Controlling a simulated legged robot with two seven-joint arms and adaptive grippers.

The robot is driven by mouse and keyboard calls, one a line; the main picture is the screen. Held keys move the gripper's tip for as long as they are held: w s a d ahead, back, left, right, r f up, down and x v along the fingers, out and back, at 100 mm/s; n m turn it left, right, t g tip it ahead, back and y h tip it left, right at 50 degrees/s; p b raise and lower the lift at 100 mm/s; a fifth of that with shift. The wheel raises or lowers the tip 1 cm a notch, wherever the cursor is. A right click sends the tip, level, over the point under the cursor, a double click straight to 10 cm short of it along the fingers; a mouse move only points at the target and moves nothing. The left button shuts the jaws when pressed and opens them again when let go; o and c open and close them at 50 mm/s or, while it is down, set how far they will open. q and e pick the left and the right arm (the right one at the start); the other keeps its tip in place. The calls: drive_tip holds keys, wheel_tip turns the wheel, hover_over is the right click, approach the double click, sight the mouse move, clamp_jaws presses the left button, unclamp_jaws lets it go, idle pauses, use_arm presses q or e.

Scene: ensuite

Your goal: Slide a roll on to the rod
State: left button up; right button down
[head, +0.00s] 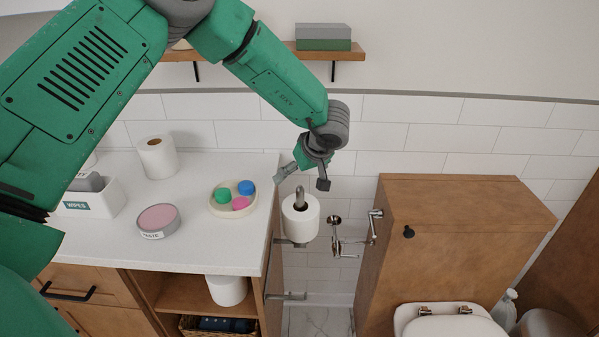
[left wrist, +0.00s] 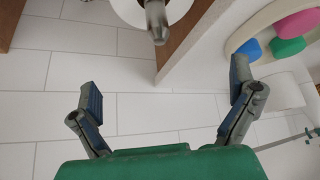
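A white paper roll (head: 300,222) sits around an upright metal rod (head: 299,193) beside the counter's right end. The rod's tip sticks out above the roll. In the left wrist view, the rod (left wrist: 157,22) and part of the roll (left wrist: 128,10) show at the top edge. My left gripper (head: 303,181) is open and empty, close to the rod's top in the head view. Its two fingers are spread wide in the left wrist view (left wrist: 166,95), with nothing between them. Another white roll (head: 158,157) stands on the counter. My right gripper is not in view.
The counter (head: 190,235) holds a wipes box (head: 92,203), a round paste tin (head: 158,221) and a dish (head: 218,207) with coloured pieces. A roll (head: 227,290) is on the shelf below. A wooden cabinet (head: 450,225) and chrome fittings (head: 348,240) stand right of the rod.

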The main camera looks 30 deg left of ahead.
use_arm(q)
drive_tip(key=shift+d+r, duration=0.2)
drive_tip(key=shift+d, duration=0.3)
drive_tip(key=v, duration=1.2)
drive_tip(key=shift+d, duration=0.25)
